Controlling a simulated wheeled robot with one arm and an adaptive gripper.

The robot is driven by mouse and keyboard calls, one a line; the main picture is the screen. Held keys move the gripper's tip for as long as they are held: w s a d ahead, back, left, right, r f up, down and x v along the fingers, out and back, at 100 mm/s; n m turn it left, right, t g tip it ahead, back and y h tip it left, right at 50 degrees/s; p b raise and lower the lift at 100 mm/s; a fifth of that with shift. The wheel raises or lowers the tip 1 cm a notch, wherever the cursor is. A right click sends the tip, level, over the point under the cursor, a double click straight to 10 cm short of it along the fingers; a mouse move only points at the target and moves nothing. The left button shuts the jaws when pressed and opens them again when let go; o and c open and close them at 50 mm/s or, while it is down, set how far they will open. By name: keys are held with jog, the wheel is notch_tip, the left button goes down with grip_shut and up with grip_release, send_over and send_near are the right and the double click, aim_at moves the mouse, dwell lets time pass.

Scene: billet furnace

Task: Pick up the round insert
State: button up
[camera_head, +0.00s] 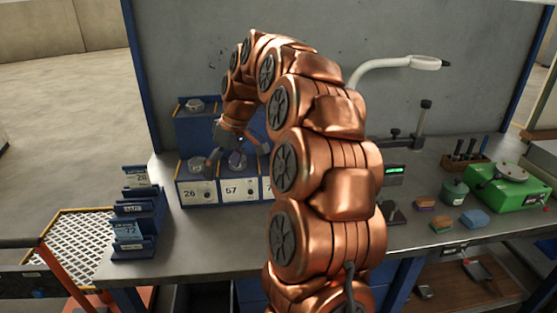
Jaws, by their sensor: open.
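Blue bins with white number labels stand at the back left of the workbench. The front row (209,203) shows labels 26, 57 and part of a third. A small grey metallic piece (195,163) sits in the bin marked 26, and another (237,160) in the bin marked 57. A third grey piece (196,106) lies on the raised blue bin (193,130) behind. Which of them is the round insert I cannot tell for sure. My gripper (238,162) is open over the bin marked 57, fingers pointing down around its piece. Contact is not clear. My arm hides the bins on the right.
A blue stepped rack (137,222) with label cards stands at the bench's left. A white lamp (395,64), a device with a green display (393,170), small blocks (474,218) and a green scale (508,188) are on the right.

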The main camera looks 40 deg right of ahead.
jog(key=shift+m+t+h, duration=0.3)
jog(key=shift+t+h, duration=0.6)
jog(key=shift+w+d+f+p, duration=0.25)
jog(key=shift+w+d+f, duration=0.35)
jog(key=shift+d, duration=3.55)
jog(key=shift+w+d+f+p, duration=0.3)
jog(key=shift+d+f, duration=0.5)
jog(key=shift+d, duration=3.4)
jog(key=shift+w+d+f+p, duration=0.2)
jog(key=shift+w+d+f, duration=0.4)
jog(key=shift+d, duration=3.55)
jog(key=shift+w+d+f+p, duration=0.1)
jog(key=shift+w+f+p, duration=0.1)
jog(key=shift+f+p, duration=0.3)
jog(key=p+x, duration=0.1)
jog(key=x, duration=0.3)
jog(key=shift+w+d+f+p, duration=0.1)
jog(key=shift+d+f+p, duration=0.1)
jog(key=shift+p, duration=0.1)
jog(key=shift+r, duration=0.1)
jog(key=shift+c, duration=0.3)
grip_shut()
